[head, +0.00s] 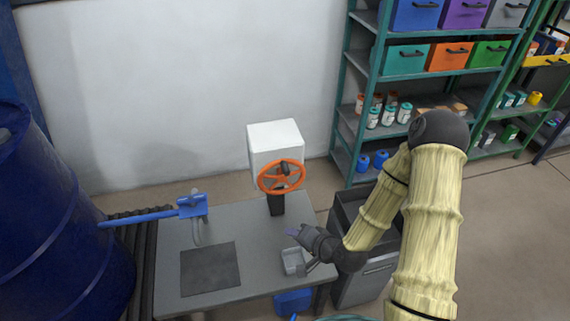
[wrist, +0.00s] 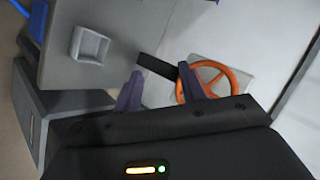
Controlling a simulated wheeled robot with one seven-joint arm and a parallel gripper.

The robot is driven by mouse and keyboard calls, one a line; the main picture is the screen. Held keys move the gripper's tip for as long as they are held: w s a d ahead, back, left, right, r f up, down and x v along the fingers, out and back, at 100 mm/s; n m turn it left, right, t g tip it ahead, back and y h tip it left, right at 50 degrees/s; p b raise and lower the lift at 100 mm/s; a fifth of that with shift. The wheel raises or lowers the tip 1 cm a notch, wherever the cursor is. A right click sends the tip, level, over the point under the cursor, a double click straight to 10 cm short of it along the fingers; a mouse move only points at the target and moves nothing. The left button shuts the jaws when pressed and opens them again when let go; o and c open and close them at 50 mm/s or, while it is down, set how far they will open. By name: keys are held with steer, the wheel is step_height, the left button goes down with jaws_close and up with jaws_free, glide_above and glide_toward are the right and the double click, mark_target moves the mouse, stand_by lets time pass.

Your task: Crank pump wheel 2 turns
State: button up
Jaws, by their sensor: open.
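The orange pump wheel (head: 263,182) is mounted upright in front of a white box (head: 275,142), above a dark post (head: 277,206) at the back right of the grey table. A dark handle or knob shows near its top right. My gripper (head: 298,232) is open and empty, below and slightly right of the wheel, apart from it. In the wrist view the two purple fingers of my gripper (wrist: 160,84) are spread. The wheel (wrist: 238,88) lies beyond the right finger, which covers part of its left side.
The table (head: 228,217) carries a dark mat (head: 210,268), a small grey tray (head: 293,262) near my gripper, and a blue lever (head: 145,217) at left. A dark bin (head: 368,283) stands to the right, a blue barrel (head: 55,220) to the left. Shelves stand behind at right.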

step_height(320, 180, up, 9)
steer(key=w+m+t+h+p, duration=0.1)
steer(key=m+t+p, duration=0.3)
steer(key=m+t, duration=0.6)
steer(key=m+h, duration=0.1)
steer(key=m, duration=0.6)
steer(key=shift+w+d+p, duration=0.2)
steer(key=shift+d+p, duration=0.05)
steer(key=shift+p, duration=0.05)
steer(key=shift+w+f, duration=0.1)
steer(key=shift+f, duration=0.05)
steer(key=b, duration=0.7)
glide_toward(286, 174)
steer(key=p+x, duration=0.2)
steer(key=x, duration=1)
steer(key=shift+d, duration=0.1)
